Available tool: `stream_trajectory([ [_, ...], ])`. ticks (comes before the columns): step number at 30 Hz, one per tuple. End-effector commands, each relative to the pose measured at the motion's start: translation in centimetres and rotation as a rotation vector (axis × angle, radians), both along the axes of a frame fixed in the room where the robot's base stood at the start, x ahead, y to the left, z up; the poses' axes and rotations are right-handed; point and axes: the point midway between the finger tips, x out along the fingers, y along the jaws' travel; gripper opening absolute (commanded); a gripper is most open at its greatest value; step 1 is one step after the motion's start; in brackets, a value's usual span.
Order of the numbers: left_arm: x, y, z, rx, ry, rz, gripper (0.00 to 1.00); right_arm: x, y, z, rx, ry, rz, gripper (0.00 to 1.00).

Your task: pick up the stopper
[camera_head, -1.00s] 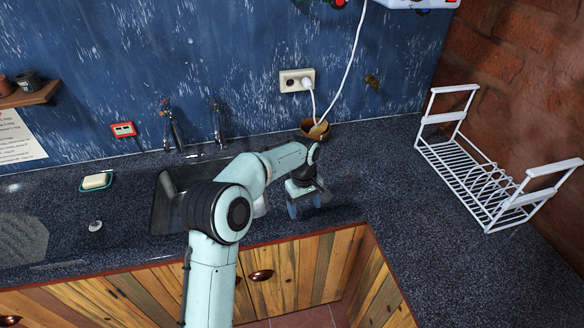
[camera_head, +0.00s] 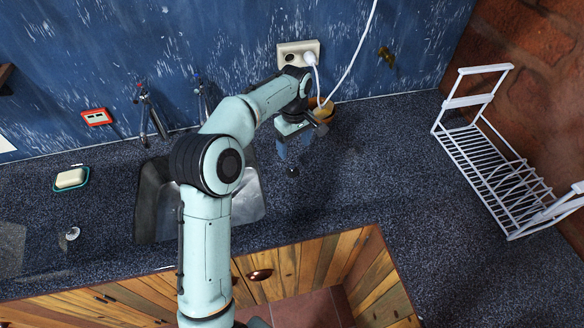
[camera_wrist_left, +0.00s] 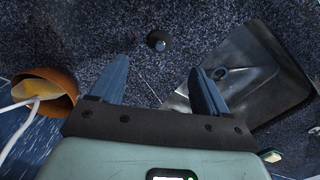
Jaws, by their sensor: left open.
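A small dark round stopper (camera_head: 292,172) with a knob lies on the speckled counter, right of the sink. It also shows in the left wrist view (camera_wrist_left: 159,42), lying beyond the fingertips and roughly centred between them. My left gripper (camera_head: 294,148) is above the counter, just on the wall side of the stopper, with its fingers pointing down. In the left wrist view the two fingers (camera_wrist_left: 158,70) are wide apart with nothing between them. My right gripper is not in view.
The metal sink (camera_head: 247,200) is left of the stopper, partly behind my arm. A brown bowl (camera_wrist_left: 67,79) with a yellowish item inside is beside my left gripper, near the cable. A white dish rack (camera_head: 490,165) stands right. A small metal piece (camera_head: 72,234) lies far left.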

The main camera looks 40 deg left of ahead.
Motion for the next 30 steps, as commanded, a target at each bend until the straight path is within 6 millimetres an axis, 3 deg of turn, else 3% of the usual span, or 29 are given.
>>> stream_trajectory([
  [3,-0.2,0.0,-3.0,-0.001,0.008,0.000,0.76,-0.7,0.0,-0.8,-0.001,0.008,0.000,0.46],
  [7,-0.1,0.1,-5.0,-0.001,0.004,0.001,0.76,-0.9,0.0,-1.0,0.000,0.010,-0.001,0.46],
  [14,0.0,0.2,-6.5,0.000,0.002,0.000,0.76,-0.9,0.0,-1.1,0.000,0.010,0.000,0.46],
  [24,0.1,0.8,-10.9,-0.001,0.002,0.001,0.76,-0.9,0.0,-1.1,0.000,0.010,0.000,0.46],
  [30,0.1,0.7,-11.2,-0.001,0.000,0.000,0.76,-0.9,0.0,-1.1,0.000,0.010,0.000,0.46],
])
